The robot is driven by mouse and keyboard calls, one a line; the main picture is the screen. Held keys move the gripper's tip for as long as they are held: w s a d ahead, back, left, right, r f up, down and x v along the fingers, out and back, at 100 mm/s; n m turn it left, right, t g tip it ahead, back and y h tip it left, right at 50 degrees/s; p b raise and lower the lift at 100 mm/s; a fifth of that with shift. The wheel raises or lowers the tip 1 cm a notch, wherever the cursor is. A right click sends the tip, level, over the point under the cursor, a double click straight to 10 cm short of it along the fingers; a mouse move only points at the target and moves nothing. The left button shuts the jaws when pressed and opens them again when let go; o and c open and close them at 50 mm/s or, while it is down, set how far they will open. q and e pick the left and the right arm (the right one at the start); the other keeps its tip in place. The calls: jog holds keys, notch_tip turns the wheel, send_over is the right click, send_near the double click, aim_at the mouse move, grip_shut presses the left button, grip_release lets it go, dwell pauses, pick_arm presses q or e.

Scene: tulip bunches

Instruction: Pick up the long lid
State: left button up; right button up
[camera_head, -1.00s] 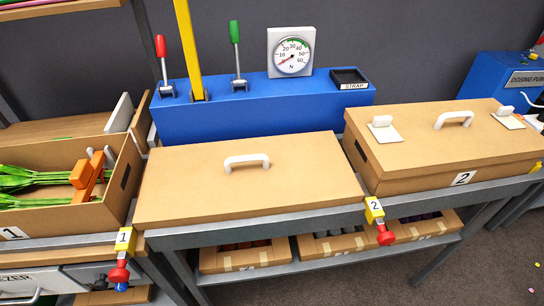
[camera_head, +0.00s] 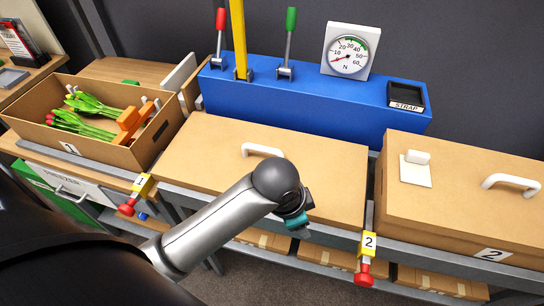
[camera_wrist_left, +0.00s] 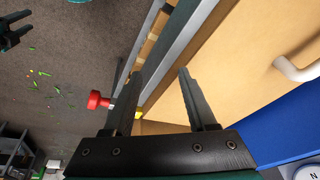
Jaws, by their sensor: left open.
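The long lid (camera_head: 210,150) is a wide flat brown board with a white arched handle (camera_head: 257,150) on top. It lies on the middle of the grey-edged bench in the head view. My left gripper (camera_head: 297,224) hangs over the lid's front part, nearer to me and right of the handle; the forearm hides part of the lid. In the left wrist view its two dark fingers (camera_wrist_left: 160,80) are apart with nothing between them. The lid (camera_wrist_left: 245,75) and its handle (camera_wrist_left: 298,69) show to the right of the fingers there.
An open box (camera_head: 40,98) with tulips stands left. A closed box (camera_head: 450,205) with a handle stands close right. A blue unit (camera_head: 310,105) with levers and a gauge (camera_head: 348,52) is behind the lid. A red knob (camera_head: 364,276) sticks out in front.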

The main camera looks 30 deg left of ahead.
aim_at(263, 147)
pick_arm(q)
jog(key=w+a+r+m, duration=0.1)
jog(key=w, duration=0.1)
jog(key=w+a+r+m+y, duration=0.1)
jog(key=w+r+m, duration=0.1)
jog(key=w+a+r+m, duration=0.1)
jog(key=w+r, duration=0.1)
jog(key=w, duration=0.1)
jog(key=shift+a+m+g+y, duration=0.25)
jog(key=shift+m+g+y, duration=0.05)
jog(key=shift+m, duration=0.1)
jog(key=w+a+r+m+g+y, duration=0.1)
jog(key=w+a+r+m+y, duration=0.3)
jog(key=a+r, duration=0.6)
jog(key=shift+n+h, duration=0.5)
jog(key=shift+n, duration=0.2)
jog(key=x, duration=0.6)
jog(key=w+b+x, duration=0.1)
jog(key=x, duration=0.3)
jog(key=shift+s+b+x, duration=0.2)
jog(key=shift+x, duration=1.15)
jog(key=shift+s+b+x, duration=0.15)
jog(key=shift+s+x, duration=0.1)
jog(key=shift+x, duration=1.1)
jog(key=shift+d, duration=0.15)
jog(key=shift+c, duration=0.4)
grip_shut()
